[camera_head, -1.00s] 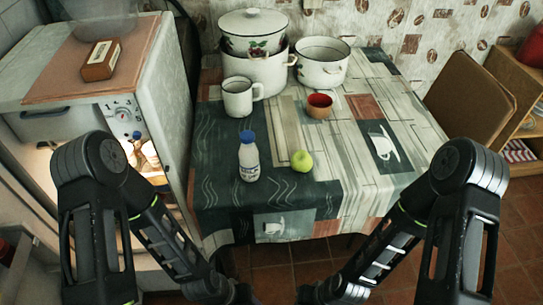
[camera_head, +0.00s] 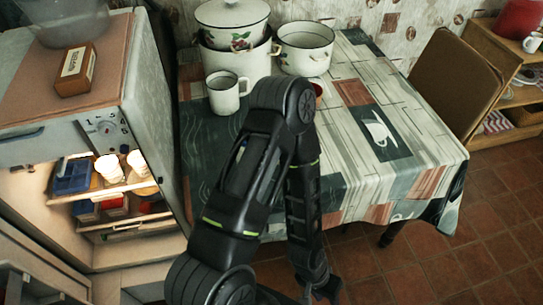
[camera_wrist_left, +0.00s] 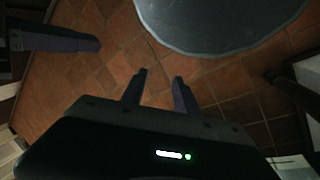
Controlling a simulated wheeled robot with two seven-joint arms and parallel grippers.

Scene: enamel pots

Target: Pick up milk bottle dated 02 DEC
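The white milk bottle with a blue cap that stood on the table is not visible in the head view; my arm covers that part of the table. Two white containers (camera_head: 109,168) stand on a shelf in the open fridge; no date can be read. My left gripper (camera_head: 323,291) hangs low near the bottom edge of the head view, in front of the table, where its fingers are unclear. In the left wrist view, its two fingers (camera_wrist_left: 159,90) are apart with nothing between them, above the tiled floor. My right gripper is not in view.
The table (camera_head: 425,155) holds enamel pots (camera_head: 305,50), a white mug (camera_head: 225,90) and a red cup (camera_head: 318,90) partly hidden. The fridge (camera_head: 40,135) is at left, with a blue box (camera_head: 73,176) inside. Tiled floor (camera_head: 430,265) is open at lower right.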

